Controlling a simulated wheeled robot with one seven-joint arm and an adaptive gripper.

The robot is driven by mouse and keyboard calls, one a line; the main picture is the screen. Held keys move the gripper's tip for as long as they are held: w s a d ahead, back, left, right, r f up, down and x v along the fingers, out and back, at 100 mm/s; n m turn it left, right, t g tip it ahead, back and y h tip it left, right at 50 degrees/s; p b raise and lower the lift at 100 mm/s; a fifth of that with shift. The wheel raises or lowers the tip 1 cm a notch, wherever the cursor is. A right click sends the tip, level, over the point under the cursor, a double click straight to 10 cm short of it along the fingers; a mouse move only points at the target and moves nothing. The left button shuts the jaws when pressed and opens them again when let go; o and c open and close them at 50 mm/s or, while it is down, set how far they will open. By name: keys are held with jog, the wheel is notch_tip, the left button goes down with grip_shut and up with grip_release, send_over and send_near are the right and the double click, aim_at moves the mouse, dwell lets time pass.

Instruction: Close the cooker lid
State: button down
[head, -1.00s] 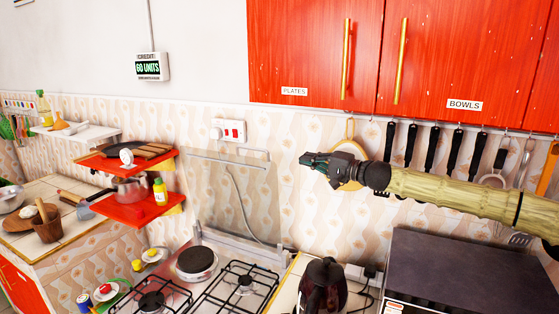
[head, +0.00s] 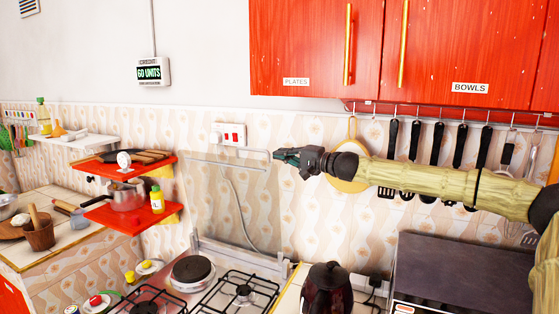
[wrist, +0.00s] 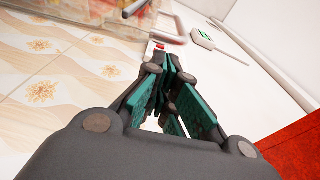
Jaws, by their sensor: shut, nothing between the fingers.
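The cooker lid (head: 215,195) is a clear glass panel with a grey rail along its top. It stands upright against the tiled wall behind the cooker (head: 228,293), so it is open. My gripper (head: 277,156) is shut and empty, by the lid's upper right corner in the head view. Whether it touches the lid cannot be told. In the wrist view the shut fingers (wrist: 163,62) point toward the wall, and a glass panel with a grey edge (wrist: 112,36), apparently the lid, shows at the upper left.
A red switch socket (head: 228,134) is on the wall above the lid. Red shelves (head: 125,219) hold a pot and a yellow bottle at left. Utensils hang behind my arm. A dark kettle (head: 327,290) stands right of the cooker, beside a dark oven (head: 455,265). Red cupboards are overhead.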

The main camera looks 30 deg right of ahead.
jog(key=shift+x, duration=0.9)
jog(key=shift+r, duration=0.1)
